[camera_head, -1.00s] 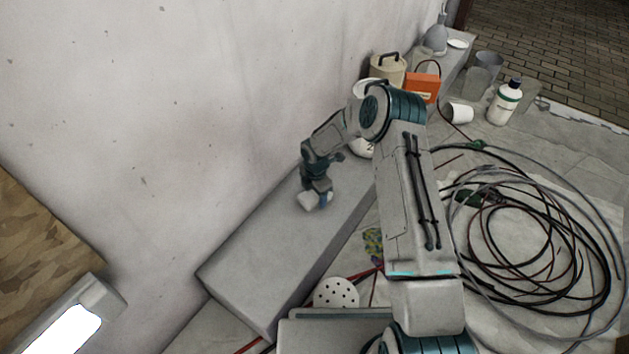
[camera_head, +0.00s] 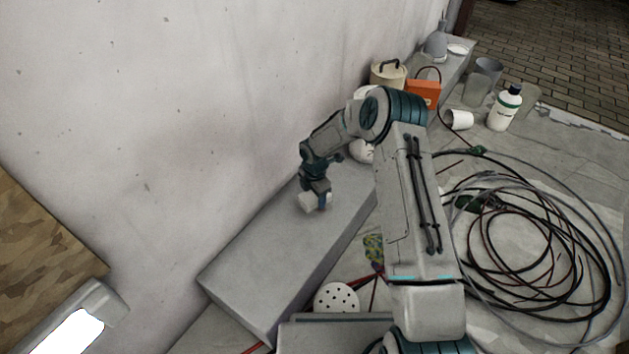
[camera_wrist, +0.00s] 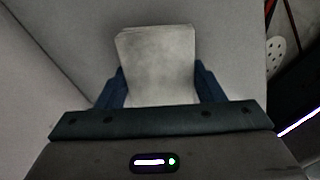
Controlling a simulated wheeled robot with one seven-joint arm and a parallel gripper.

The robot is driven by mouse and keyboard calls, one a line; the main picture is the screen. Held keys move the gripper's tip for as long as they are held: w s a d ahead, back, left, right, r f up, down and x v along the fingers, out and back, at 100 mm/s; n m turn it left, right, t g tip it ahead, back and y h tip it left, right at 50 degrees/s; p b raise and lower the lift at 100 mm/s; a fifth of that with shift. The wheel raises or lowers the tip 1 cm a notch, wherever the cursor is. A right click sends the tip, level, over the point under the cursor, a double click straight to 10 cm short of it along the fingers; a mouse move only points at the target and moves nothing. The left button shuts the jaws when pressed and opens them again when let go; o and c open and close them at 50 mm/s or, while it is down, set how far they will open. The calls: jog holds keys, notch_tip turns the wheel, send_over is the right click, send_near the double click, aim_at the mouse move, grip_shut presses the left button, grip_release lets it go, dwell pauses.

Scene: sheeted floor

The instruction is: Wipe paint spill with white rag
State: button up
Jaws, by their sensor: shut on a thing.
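My gripper (camera_head: 316,196) is shut on a white rag (camera_head: 309,202) and points down over a long grey block (camera_head: 283,254) against the wall. In the wrist view my gripper (camera_wrist: 160,88) has a blue finger on each side of the rag (camera_wrist: 157,55), which looks like a pale folded pad with faint grey marks. The rag is at or just above the block's top; I cannot tell if it touches. No clear paint spill shows on the visible part of the block's top.
A coil of dark cables (camera_head: 535,240) lies on the sheeted floor at right. A white bottle (camera_head: 505,108), an orange box (camera_head: 423,93) and a cream canister (camera_head: 388,73) stand at the back. A white perforated disc (camera_head: 337,297) is by the block's near end. The wall (camera_head: 150,120) bounds the left.

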jog(key=shift+d+r+p, duration=0.25)
jog(key=shift+r+p, duration=0.2)
jog(key=shift+r, duration=0.45)
jog(key=shift+r+p, duration=1.25)
jog(key=shift+r, duration=0.7)
